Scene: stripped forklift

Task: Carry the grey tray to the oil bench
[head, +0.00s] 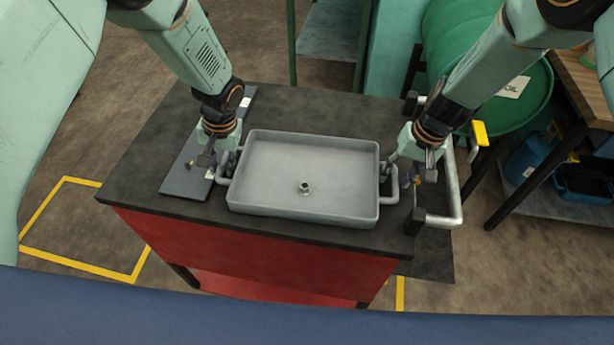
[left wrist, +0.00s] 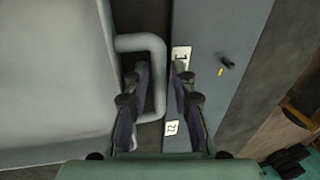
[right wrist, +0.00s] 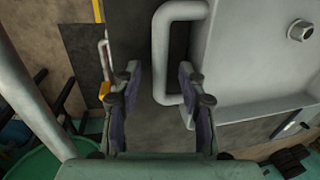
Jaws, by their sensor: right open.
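The grey tray (head: 265,165) lies flat on the dark top of a red cart (head: 250,250), with a small metal nut (head: 305,188) inside. It has a loop handle at each short end. My left gripper (head: 211,163) is at the left handle (left wrist: 158,70). In the left wrist view its fingers (left wrist: 158,90) are apart, with the handle's bar between them. My right gripper (head: 416,170) is at the right handle (right wrist: 162,60). Its fingers (right wrist: 158,88) are also open, with that handle's bar between them. Contact with either bar cannot be made out.
A dark grey plate with white labels (head: 185,180) lies left of the tray. A pale push bar (head: 455,190) rises at the cart's right end. Behind it stand a green drum marked OIL (head: 535,95) and a wood-topped bench (head: 585,85). Yellow-lined floor (head: 75,225) is clear at left.

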